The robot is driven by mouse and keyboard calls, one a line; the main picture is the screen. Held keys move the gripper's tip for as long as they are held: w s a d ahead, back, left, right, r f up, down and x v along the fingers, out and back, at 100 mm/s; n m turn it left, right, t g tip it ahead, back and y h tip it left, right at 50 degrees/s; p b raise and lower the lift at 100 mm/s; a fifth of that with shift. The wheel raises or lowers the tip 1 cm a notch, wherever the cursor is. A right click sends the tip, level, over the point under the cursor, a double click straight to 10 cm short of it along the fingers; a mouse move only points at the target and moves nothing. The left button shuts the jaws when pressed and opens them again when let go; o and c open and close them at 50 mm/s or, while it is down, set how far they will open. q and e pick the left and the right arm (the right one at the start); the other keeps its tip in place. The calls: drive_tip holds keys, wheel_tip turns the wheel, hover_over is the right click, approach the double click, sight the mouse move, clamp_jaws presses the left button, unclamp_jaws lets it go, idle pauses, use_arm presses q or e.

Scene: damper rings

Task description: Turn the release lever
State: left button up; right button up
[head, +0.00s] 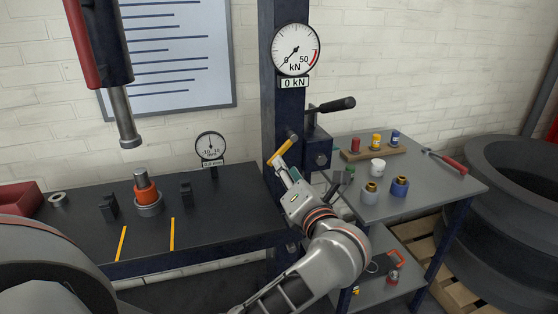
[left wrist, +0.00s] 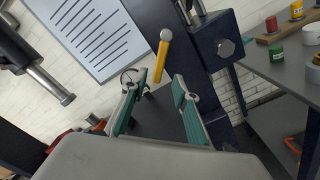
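The release lever (head: 282,151) is a short yellow bar with a pale knob at its upper end, on the dark press column (head: 283,105). In the head view it slants down to the left. In the left wrist view the lever (left wrist: 161,62) stands nearly upright, just beyond and between my fingertips. My left gripper (head: 286,166) is right below the lever in the head view. In the left wrist view the gripper (left wrist: 157,90) is open, with teal pads apart and nothing between them; contact with the lever cannot be told. My right gripper is not in view.
A black-handled crank (head: 332,106) juts right from the column. The force dial (head: 296,50) is above. An orange part in a ring (head: 147,195) stands under the ram (head: 126,120) on the bench. A side table (head: 425,200) with several small cans is close on the right.

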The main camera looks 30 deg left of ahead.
sight(281, 148)
use_arm(q)
drive_tip(key=x, duration=0.6)
drive_tip(key=shift+a, duration=0.1)
clamp_jaws()
